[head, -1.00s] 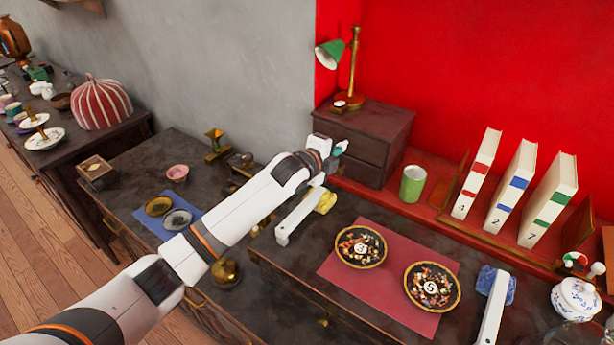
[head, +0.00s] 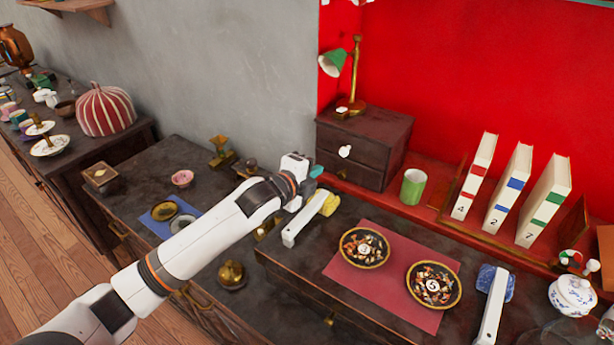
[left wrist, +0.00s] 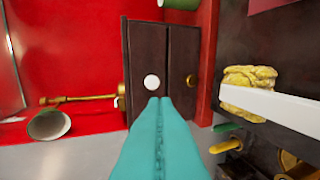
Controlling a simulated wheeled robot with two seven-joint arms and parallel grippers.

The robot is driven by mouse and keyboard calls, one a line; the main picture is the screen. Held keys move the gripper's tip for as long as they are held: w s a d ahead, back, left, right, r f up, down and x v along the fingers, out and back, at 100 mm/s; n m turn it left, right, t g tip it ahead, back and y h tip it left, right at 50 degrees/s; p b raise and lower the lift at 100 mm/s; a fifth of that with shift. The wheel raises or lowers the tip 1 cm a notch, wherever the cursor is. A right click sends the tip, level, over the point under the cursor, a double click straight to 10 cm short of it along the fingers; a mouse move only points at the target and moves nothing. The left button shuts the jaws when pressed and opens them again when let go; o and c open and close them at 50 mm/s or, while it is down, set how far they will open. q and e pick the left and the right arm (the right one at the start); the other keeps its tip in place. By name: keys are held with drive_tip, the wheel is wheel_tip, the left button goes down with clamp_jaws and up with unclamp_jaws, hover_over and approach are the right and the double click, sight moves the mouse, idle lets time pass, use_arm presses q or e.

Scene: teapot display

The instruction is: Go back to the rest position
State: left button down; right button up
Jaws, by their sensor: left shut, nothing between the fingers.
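My left arm reaches in from the lower left of the head view. Its gripper (head: 316,171) is over the dark counter, in front of the small drawer cabinet (head: 362,145) and apart from it. In the left wrist view its teal fingers (left wrist: 160,140) are pressed together with nothing between them. They point towards the cabinet, which has a white knob (left wrist: 151,82) and a brass knob (left wrist: 191,80). My right gripper does not show in either view.
A white-handled tool with a yellow sponge (head: 330,204) lies just below the gripper. Two numbered bowls (head: 364,248) stand on a red mat (head: 345,276). A green cup (head: 413,187), three books (head: 508,187) and a brass lamp (head: 355,75) stand behind.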

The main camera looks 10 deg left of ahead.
use_arm(q)
drive_tip(key=s+f+n+g+y, duration=0.1)
drive_tip(key=s+f+n+g, duration=0.1)
drive_tip(key=s+f+n, duration=0.45)
drive_tip(key=s+f+n+g+y, duration=0.15)
drive_tip(key=s+f, duration=0.25)
drive_tip(key=s, duration=0.6)
drive_tip(key=s+a+f+n+g+y, duration=0.1)
drive_tip(key=s+a+f+n+g, duration=0.2)
drive_tip(key=s, duration=0.5)
drive_tip(key=s+a+f+n+g+y, duration=0.1)
drive_tip(key=s+a+f+n, duration=0.15)
drive_tip(key=s+n, duration=0.35)
drive_tip(key=s+a+f+n+g+y, duration=0.1)
drive_tip(key=s+a+f+n+g, duration=0.2)
drive_tip(key=s, duration=0.6)
wheel_tip(320, 180, down, 24)
drive_tip(key=s+a+f+g, duration=0.1)
drive_tip(key=s+f, duration=0.7)
drive_tip(key=s, duration=0.1)
drive_tip(key=s+a+f+g, duration=0.1)
drive_tip(key=s+a+f, duration=0.1)
drive_tip(key=s+f, duration=0.6)
drive_tip(key=shift+s+a+f, duration=0.25)
drive_tip(key=shift+s+f, duration=0.1)
drive_tip(key=shift+f, duration=0.4)
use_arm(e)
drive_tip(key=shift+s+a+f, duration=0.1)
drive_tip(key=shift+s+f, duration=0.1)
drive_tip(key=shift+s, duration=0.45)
